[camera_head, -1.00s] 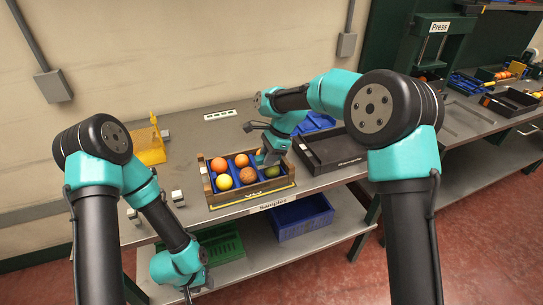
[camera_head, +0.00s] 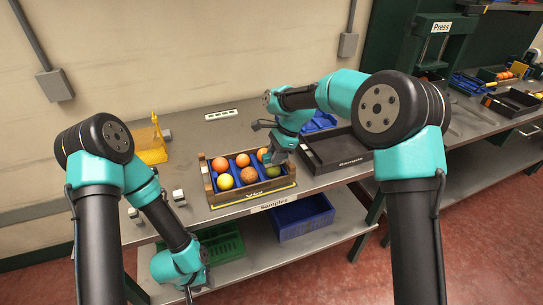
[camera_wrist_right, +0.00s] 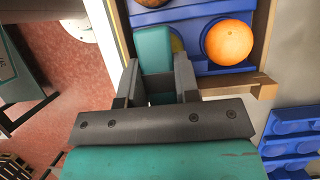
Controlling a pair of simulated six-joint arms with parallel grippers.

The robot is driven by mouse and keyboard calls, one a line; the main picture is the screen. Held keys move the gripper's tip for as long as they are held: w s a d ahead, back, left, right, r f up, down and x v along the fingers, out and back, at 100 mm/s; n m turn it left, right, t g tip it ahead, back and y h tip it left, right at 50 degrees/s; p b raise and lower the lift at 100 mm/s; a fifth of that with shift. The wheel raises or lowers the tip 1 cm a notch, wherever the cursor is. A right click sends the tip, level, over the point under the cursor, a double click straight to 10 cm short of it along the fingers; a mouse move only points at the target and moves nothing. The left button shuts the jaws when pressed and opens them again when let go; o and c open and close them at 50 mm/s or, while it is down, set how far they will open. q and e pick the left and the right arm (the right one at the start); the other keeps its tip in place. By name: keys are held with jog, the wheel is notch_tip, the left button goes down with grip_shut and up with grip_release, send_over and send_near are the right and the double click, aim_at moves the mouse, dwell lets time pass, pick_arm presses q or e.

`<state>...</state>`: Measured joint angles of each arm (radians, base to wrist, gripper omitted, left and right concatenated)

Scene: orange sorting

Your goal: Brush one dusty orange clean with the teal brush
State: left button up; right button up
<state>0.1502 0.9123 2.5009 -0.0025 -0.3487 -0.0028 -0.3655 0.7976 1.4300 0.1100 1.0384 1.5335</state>
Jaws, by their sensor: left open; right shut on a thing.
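The wooden crate (camera_head: 207,186) with blue dividers holds several fruits. A dull, brownish, speckled orange (camera_head: 247,171) sits in the front middle, between a yellow fruit (camera_head: 225,182) and a green fruit (camera_head: 273,171). My right gripper (camera_wrist_right: 155,85) is shut on the teal brush (camera_wrist_right: 153,46), above the crate's right end. The brush partly hides a yellow-green patch, seemingly the green fruit; its bristles are hidden. A bright orange (camera_wrist_right: 229,42) lies beside it. My left gripper (camera_head: 189,292) hangs low before the table, open and apart from the crate.
A black tray (camera_head: 345,158) and blue bins (camera_head: 318,121) stand right of the crate. A yellow stand (camera_head: 152,146) and small pale blocks (camera_head: 179,198) are to the left. Green and blue bins (camera_head: 303,217) sit on the lower shelf.

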jog(key=shift+w+d, duration=0.1)
jog(key=shift+d, duration=0.1)
jog(key=shift+a, duration=0.1)
jog(key=shift+s+a, duration=0.3)
jog(key=shift+a, duration=0.35)
jog(key=shift+s+a, duration=0.25)
jog(key=shift+a, duration=0.35)
jog(key=shift+d, duration=0.1)
jog(key=shift+w+d, duration=0.3)
jog(key=shift+d, duration=0.35)
jog(key=shift+w+d, duration=0.25)
jog(key=shift+d, duration=0.35)
jog(key=shift+a, duration=0.1)
jog(key=shift+s+a, duration=0.3)
jog(key=shift+a, duration=0.35)
jog(key=shift+s+a, duration=0.25)
jog(key=shift+a, duration=0.35)
